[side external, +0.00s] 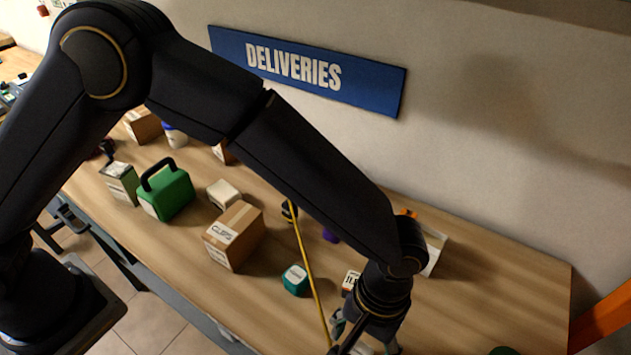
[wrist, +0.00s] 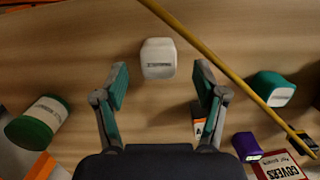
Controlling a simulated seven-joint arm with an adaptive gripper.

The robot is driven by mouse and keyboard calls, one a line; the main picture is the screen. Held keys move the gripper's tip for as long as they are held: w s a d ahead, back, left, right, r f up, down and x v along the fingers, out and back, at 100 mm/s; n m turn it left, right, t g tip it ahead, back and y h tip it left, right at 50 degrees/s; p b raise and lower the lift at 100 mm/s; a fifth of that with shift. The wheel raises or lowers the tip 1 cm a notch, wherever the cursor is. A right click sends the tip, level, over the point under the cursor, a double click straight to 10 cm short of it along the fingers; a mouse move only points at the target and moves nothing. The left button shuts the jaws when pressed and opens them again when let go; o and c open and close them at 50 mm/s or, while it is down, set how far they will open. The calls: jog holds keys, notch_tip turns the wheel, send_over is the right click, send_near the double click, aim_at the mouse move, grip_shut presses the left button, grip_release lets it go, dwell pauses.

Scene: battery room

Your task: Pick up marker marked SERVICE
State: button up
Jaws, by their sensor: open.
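My gripper (wrist: 162,78) is open and empty, its two fingers wide apart. A white block with a small dark-lettered label (wrist: 158,58) lies on the table just beyond the fingertips, roughly centred between them. Its lettering is too small to read. A teal block with a white label (wrist: 272,88) lies to the right, and a purple block with a label (wrist: 246,147) is at the lower right. I cannot read SERVICE on any of them. In the side external view my gripper (side external: 365,337) points down low over the near part of the table.
A yellow strip (wrist: 205,48) crosses the table close to the right finger, running to a tape measure (wrist: 304,143). A green-and-white cylinder (wrist: 38,123) is at the left. A cardboard box (side external: 234,236) and green case (side external: 166,190) stand further left in the side external view.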

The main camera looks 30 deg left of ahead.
aim_at(359, 352)
jog(key=f, duration=0.3)
jog(key=shift+s+f, duration=0.25)
jog(key=shift+s, duration=0.05)
jog(key=shift+c, duration=0.3)
jog(key=c, duration=1.2)
